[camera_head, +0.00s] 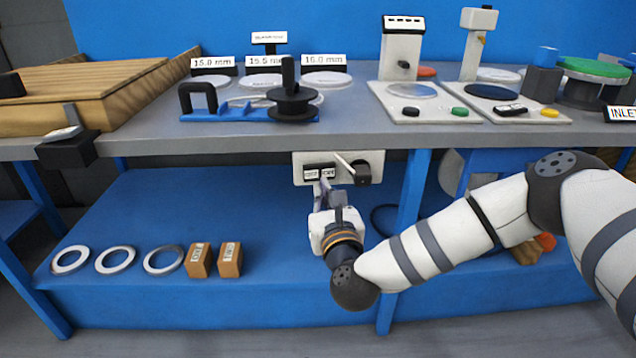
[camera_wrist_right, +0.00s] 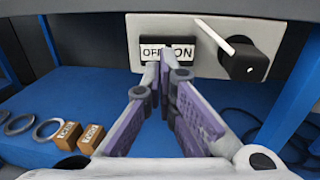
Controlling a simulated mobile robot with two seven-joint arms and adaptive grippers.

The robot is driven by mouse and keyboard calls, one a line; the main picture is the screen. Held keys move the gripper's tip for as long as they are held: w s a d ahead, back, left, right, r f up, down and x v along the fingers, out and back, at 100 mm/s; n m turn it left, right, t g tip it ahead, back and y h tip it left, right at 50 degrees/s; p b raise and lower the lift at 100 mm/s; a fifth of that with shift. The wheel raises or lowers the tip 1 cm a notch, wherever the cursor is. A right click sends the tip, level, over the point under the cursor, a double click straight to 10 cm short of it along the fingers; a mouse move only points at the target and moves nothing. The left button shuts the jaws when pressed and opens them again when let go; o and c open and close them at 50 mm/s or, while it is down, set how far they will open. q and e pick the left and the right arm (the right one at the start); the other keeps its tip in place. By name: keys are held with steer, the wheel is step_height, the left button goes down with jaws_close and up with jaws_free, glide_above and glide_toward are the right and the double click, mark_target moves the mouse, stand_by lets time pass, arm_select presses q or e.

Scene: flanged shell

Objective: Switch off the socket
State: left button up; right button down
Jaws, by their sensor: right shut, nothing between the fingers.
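The white socket panel (camera_head: 300,168) is fixed under the front edge of the workbench. It carries a dark rocker switch (camera_head: 319,172) marked OFF on the left and ON on the right, and a black plug (camera_head: 362,173) on its right side. In the right wrist view the switch (camera_wrist_right: 151,49) and the plug (camera_wrist_right: 246,64) show larger. My right gripper (camera_head: 322,186) is shut and empty, with its fingertips (camera_wrist_right: 168,58) in front of the switch, near the line between OFF and ON. I cannot tell whether they touch it. My left gripper is not in view.
The grey bench top (camera_head: 345,120) overhangs the panel. A blue leg (camera_head: 411,190) stands to its right. On the blue lower shelf (camera_head: 150,200) are metal rings (camera_head: 116,259) and two brown boxes (camera_head: 199,260). A dark cable (camera_wrist_right: 250,125) lies under the plug.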

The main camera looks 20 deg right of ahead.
mark_target(315, 174)
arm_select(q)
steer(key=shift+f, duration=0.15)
arm_select(e)
steer(key=shift+w+d, duration=0.15)
steer(key=shift+w, duration=0.9)
steer(key=shift+w+d, duration=0.15)
steer(key=shift+w, duration=0.9)
